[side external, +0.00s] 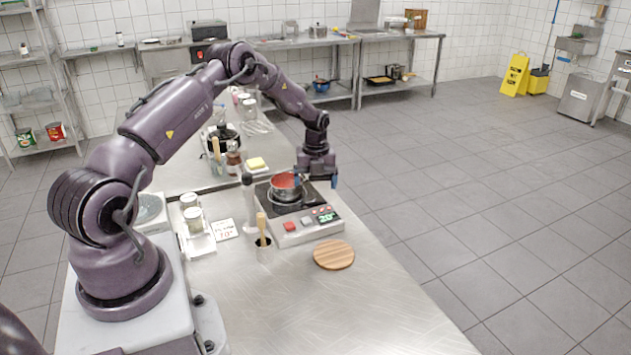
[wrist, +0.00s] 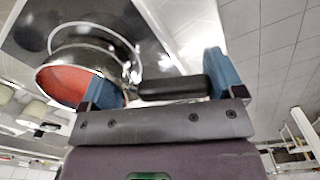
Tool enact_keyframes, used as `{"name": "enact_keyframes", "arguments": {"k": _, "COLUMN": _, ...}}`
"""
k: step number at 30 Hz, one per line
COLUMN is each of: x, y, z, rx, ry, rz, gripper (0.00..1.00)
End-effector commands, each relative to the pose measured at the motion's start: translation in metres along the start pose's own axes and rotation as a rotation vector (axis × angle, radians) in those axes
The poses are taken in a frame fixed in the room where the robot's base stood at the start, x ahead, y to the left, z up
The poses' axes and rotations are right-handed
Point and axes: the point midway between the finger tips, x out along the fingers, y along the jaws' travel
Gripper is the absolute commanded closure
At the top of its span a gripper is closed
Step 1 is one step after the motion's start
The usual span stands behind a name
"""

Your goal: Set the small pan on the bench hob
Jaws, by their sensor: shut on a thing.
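The small pan (side external: 286,190) is a shiny metal pan with a red inside and a black handle. It is over the black top of the bench hob (side external: 262,190), which has a pale front with red controls and a green display. I cannot tell if the pan touches the hob. In the wrist view the pan (wrist: 75,82) is at the left, and its handle lies between the blue fingers. My gripper (side external: 316,181) is shut on the pan, at its handle side. My gripper also shows in the wrist view (wrist: 162,86). The hob (wrist: 22,42) is partly hidden there.
A round wooden board (side external: 334,254) lies in front of the hob. A pot holding a wooden-handled tool (side external: 263,243) and a grey upright post (side external: 249,205) stand left of it. Jars (side external: 193,218) and a yellow block on a dish (side external: 256,163) are nearby.

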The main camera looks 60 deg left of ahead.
Motion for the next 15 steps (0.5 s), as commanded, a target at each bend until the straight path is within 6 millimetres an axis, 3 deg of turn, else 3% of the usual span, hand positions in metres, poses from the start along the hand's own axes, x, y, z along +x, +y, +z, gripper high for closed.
{"name": "enact_keyframes", "arguments": {"k": 8, "x": 0.0006, "y": -0.0001, "z": 0.0004, "rx": 0.000, "ry": -0.001, "rz": -0.001, "gripper": 0.36}}
{"name": "enact_keyframes", "arguments": {"k": 9, "x": 0.0007, "y": -0.0001, "z": 0.0003, "rx": 0.000, "ry": -0.001, "rz": -0.001, "gripper": 0.08}}
{"name": "enact_keyframes", "arguments": {"k": 10, "x": 0.0007, "y": 0.0000, "z": 0.0003, "rx": 0.000, "ry": -0.001, "rz": -0.001, "gripper": 0.01}}
{"name": "enact_keyframes", "arguments": {"k": 15, "x": 0.0009, "y": 0.0001, "z": 0.0001, "rx": 0.000, "ry": 0.000, "rz": 0.000, "gripper": 0.00}}
